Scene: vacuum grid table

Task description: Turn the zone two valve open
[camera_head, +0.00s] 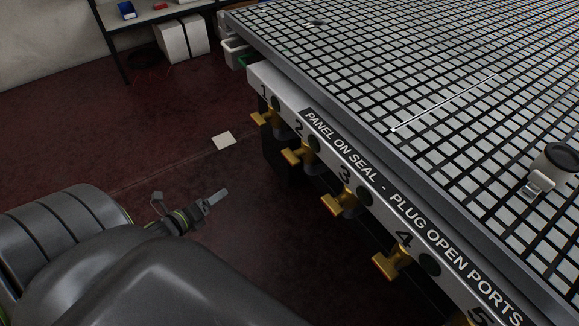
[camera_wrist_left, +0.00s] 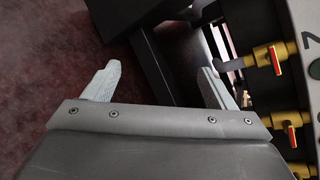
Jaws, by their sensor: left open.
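The zone two valve (camera_head: 297,153) is a brass-coloured valve with a T-shaped handle, under the number 2 on the table's front rail. Similar valves for zone one (camera_head: 264,118), zone three (camera_head: 338,200) and zone four (camera_head: 390,262) sit along the rail. My left gripper (camera_head: 215,198) is to the left of the rail, apart from every valve. In the left wrist view its two fingers (camera_wrist_left: 160,78) are spread with nothing between them. A brass valve with a red handle (camera_wrist_left: 275,57) is at upper right there, beside a partly cut number resembling 2. My right gripper does not show.
The gridded vacuum table (camera_head: 400,60) fills the right, with a thin white rod (camera_head: 445,102) and a dark-topped round device (camera_head: 555,165) on it. Dark table supports (camera_wrist_left: 165,65) stand close ahead in the wrist view. Floor left of the rail is mostly clear, with a paper (camera_head: 223,140).

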